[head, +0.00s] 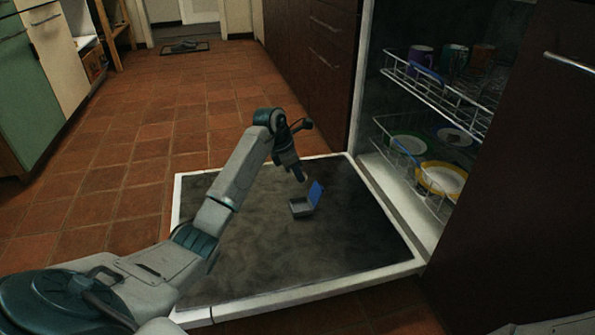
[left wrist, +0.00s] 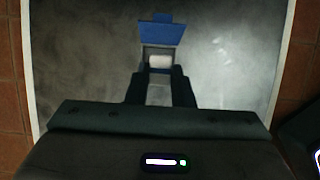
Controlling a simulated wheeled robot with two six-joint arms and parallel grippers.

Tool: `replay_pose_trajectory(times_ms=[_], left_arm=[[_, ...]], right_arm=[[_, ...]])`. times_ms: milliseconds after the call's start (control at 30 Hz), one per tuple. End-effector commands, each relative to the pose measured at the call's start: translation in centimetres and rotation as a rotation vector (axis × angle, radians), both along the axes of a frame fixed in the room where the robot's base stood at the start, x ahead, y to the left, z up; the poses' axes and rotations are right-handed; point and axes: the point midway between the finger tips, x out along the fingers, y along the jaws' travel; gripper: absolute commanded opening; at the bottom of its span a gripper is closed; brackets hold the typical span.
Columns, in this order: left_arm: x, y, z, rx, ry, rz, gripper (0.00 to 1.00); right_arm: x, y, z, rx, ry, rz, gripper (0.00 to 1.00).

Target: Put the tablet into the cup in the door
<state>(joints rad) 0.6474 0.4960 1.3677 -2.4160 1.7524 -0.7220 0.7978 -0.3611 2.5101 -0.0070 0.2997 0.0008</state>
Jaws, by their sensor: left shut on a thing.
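The cup (head: 301,208) is a small grey box on the inner face of the lowered dishwasher door (head: 240,265). Its blue lid (head: 316,192) stands open, and the lid also shows in the left wrist view (left wrist: 161,33). My left gripper (head: 302,179) points down just above the cup. In the left wrist view its fingers are shut on a white tablet (left wrist: 159,62), which lines up with the cup below the lid. I cannot tell whether the tablet is inside the cup or just above it. The tablet is hidden in the head view. My right gripper is not in view.
The upper rack (head: 435,92) holds several mugs, and the lower rack (head: 415,172) holds plates, both inside the dishwasher at the right. Dark cabinet fronts flank it. The door around the cup is bare, and the tiled floor (head: 120,150) at the left is clear.

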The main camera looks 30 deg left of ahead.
Motion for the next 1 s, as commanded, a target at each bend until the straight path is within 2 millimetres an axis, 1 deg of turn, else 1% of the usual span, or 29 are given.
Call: replay_pose_trajectory(times_ms=[33,600,667,1000], left_arm=[[0.0,0.0,-1.1,0.0,0.0,0.0,0.0],[0.0,0.0,-6.8,0.0,0.0,0.0,0.0],[0.0,0.0,-7.0,0.0,0.002,0.001,0.0],[0.0,0.0,-10.2,-0.001,0.001,0.001,0.0]], right_arm=[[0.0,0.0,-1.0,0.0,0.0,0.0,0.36],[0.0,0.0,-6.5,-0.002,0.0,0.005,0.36],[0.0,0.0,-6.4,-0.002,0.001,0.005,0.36],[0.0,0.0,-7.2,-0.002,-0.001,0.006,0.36]])
